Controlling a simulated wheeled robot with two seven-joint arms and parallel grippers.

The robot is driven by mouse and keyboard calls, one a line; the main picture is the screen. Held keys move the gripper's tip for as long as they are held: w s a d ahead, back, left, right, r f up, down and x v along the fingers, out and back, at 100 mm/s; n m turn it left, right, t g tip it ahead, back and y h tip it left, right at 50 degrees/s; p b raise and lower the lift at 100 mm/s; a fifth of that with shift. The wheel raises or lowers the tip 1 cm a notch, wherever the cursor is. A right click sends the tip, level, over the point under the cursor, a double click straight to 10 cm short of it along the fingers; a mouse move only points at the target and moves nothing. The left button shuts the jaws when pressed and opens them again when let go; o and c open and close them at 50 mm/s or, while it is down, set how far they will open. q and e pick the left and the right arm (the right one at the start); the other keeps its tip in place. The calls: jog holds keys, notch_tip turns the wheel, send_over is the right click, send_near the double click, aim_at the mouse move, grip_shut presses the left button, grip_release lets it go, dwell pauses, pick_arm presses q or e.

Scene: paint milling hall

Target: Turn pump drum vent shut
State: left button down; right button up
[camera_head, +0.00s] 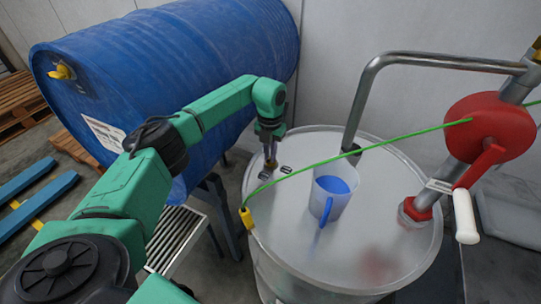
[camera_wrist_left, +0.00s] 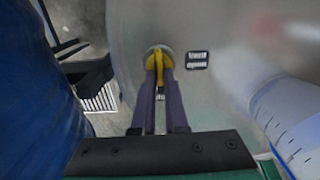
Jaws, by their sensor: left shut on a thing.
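The pump drum (camera_head: 380,235) is a bare steel drum with a flat lid. Its vent (camera_wrist_left: 158,55) is a small yellow handle on a round grey base, near the lid's left edge in the head view. My left gripper (camera_head: 270,160) reaches down to it from above. In the wrist view the purple fingers of my left gripper (camera_wrist_left: 160,76) are shut on the yellow handle, one on each side. The handle points up and down in that picture. In the head view the fingers mostly hide the vent. A small black-and-white label (camera_wrist_left: 197,59) lies beside it. My right gripper is not in view.
A clear jug (camera_head: 330,198) with blue contents stands on the lid, right of my left gripper. A red crank pump (camera_head: 490,130) with a bent steel pipe (camera_head: 430,60) rises at right. A green cable (camera_head: 360,150) crosses over the lid to a yellow clamp (camera_head: 246,218). A blue drum (camera_head: 190,65) lies at left.

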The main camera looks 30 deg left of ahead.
pick_arm(q)
jog(key=shift+w+r+m, duration=0.1)
jog(key=shift+r+m, duration=0.05)
jog(key=shift+m, duration=0.15)
jog(key=c, duration=0.9)
grip_release()
jog(key=shift+c, duration=0.2)
notch_tip(320, 180, up, 14)
jog(key=b, duration=0.2)
jog(key=shift+r, duration=0.25)
